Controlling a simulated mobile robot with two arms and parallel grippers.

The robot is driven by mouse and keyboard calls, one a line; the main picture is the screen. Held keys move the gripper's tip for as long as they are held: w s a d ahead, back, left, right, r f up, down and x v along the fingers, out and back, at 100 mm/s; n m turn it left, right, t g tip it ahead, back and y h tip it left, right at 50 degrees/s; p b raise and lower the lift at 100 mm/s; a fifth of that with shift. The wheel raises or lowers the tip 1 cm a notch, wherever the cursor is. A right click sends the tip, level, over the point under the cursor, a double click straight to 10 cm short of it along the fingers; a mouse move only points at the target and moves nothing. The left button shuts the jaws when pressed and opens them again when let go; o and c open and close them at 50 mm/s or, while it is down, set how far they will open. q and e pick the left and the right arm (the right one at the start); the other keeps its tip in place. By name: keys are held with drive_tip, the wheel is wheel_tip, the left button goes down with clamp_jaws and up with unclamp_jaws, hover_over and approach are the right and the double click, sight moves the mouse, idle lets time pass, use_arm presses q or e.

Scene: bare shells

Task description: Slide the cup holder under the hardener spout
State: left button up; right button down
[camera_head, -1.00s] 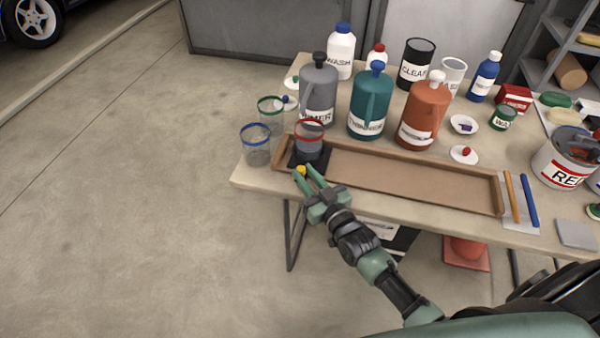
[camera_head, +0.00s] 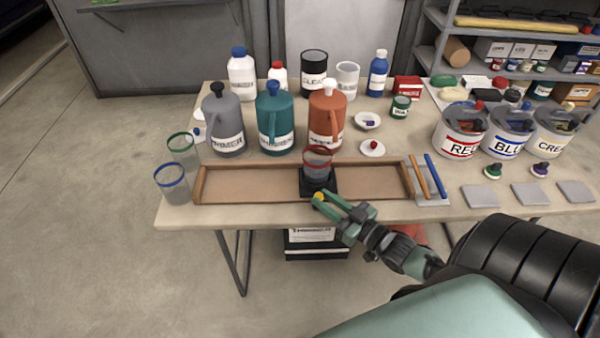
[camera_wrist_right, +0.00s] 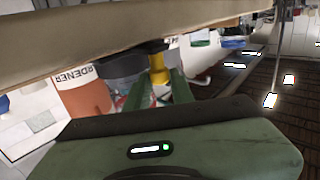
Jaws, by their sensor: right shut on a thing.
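The black cup holder (camera_head: 304,184) sits in the long wooden tray (camera_head: 240,190), right of its middle. A cup with a red rim (camera_head: 317,164) and grey contents stands upright on it. The orange hardener jug (camera_head: 327,118) stands directly behind, its middle slightly right of the cup; I cannot make out its spout. My right gripper (camera_head: 325,202) is shut on the holder's yellow knob (camera_head: 318,196) at the tray's front edge. In the right wrist view the yellow knob (camera_wrist_right: 158,70) is between the green fingers. My left gripper is not in view.
Teal (camera_head: 275,118) and grey (camera_head: 222,122) jugs stand left of the orange one. Blue-rimmed (camera_head: 172,184) and green-rimmed (camera_head: 182,150) cups stand beyond the tray's left end. Orange and blue sticks (camera_head: 436,176) lie at its right end. The tray is clear on both sides of the holder.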

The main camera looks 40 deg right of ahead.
drive_tip(key=shift+s+d, duration=0.6)
drive_tip(key=shift+d, duration=0.3)
drive_tip(key=shift+s+d, duration=0.6)
drive_tip(key=shift+d, duration=0.3)
drive_tip(key=c, duration=1.2)
unclamp_jaws()
drive_tip(key=s+d, duration=0.1)
drive_tip(key=s, duration=0.6)
drive_tip(key=shift+s+d, duration=0.2)
drive_tip(key=shift+s, duration=0.15)
